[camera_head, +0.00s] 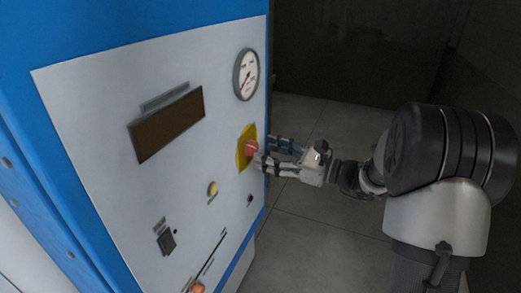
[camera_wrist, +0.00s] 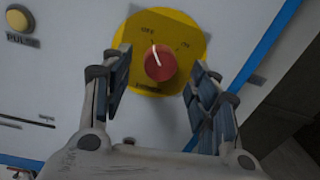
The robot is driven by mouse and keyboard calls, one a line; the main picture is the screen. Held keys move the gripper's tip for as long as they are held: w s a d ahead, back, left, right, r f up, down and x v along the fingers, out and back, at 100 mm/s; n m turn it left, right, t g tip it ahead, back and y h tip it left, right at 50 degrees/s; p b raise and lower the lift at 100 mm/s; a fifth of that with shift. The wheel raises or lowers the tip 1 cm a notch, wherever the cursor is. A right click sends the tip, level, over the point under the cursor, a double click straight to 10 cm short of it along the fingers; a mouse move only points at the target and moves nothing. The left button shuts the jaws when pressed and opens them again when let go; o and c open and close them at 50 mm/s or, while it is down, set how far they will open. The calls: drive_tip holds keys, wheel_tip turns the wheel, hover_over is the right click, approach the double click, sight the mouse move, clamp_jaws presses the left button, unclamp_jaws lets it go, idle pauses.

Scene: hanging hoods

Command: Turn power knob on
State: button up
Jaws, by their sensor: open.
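The red power knob (camera_wrist: 160,66) sits on a round yellow plate (camera_wrist: 190,28) in the wrist view. The plate has OFF at the upper left and ON at the upper right. The knob's white line points up and slightly left, toward OFF. In the head view the knob (camera_head: 251,149) and the yellow plate (camera_head: 241,158) are on the panel's right part. My gripper (camera_head: 264,151) is open in front of the knob, its fingers pointing at the panel. In the wrist view one finger is on each side of the knob, with gaps between.
The light panel (camera_head: 90,130) on the blue cabinet (camera_head: 110,25) also carries a gauge (camera_head: 246,75), a dark display (camera_head: 167,125), a yellow button (camera_head: 213,189), a black switch (camera_head: 167,241) and a slider slot (camera_head: 208,260). Open floor (camera_head: 310,118) lies right of the cabinet.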

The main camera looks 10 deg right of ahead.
sight(256, 149)
drive_tip(key=shift+x, duration=1.55)
drive_tip(key=c, duration=1.1)
drive_tip(key=shift+o, duration=0.2)
